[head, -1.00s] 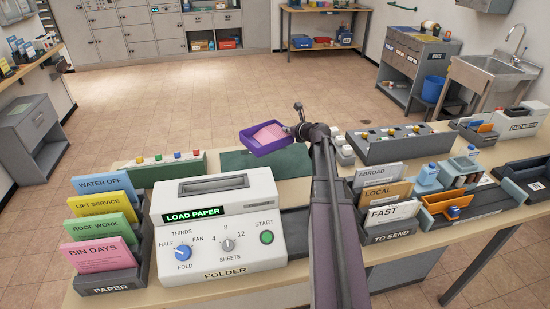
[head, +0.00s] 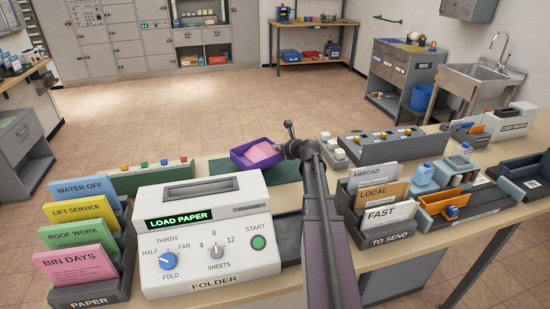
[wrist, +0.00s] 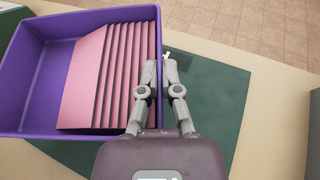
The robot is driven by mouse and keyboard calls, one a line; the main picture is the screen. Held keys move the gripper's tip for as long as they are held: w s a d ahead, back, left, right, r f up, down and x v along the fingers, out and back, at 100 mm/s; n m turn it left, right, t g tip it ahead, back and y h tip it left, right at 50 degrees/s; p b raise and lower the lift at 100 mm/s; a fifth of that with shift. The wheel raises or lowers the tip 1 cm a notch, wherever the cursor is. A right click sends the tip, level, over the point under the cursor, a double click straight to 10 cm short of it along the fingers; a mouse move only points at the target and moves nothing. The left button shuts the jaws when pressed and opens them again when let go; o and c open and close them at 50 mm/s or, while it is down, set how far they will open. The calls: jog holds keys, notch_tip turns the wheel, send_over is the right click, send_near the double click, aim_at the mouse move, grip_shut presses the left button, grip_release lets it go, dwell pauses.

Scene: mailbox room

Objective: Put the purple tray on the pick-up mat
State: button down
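The purple tray (head: 239,160) holds several pink sheets (head: 262,152) and is at the far side of the counter in the head view. It is over or on the dark green mat (head: 284,178), which I take for the pick-up mat; I cannot tell whether its base touches. In the wrist view, the tray (wrist: 30,85) fills the upper left and hides part of the mat (wrist: 215,110). My gripper (wrist: 160,68) is shut on the tray's right wall, one finger inside and one outside. In the head view, my gripper (head: 283,151) is at the tray's right side.
The folder machine (head: 205,250) stands in front of the mat. A green block with coloured buttons (head: 150,178) is left of it, and a grey unit with yellow knobs (head: 378,148) is right. Paper (head: 90,295) and to-send (head: 392,238) racks flank the machine. Floor lies beyond the counter.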

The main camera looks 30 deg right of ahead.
jog(key=shift+f+b, duration=1.9)
jog(key=shift+f, duration=0.2)
jog(key=c, duration=0.8)
grip_release()
jog(key=shift+r, duration=0.1)
jog(key=shift+r, duration=0.2)
jog(key=shift+p+v, duration=1.45)
jog(key=shift+v, duration=2.3)
jog(key=shift+f, duration=0.1)
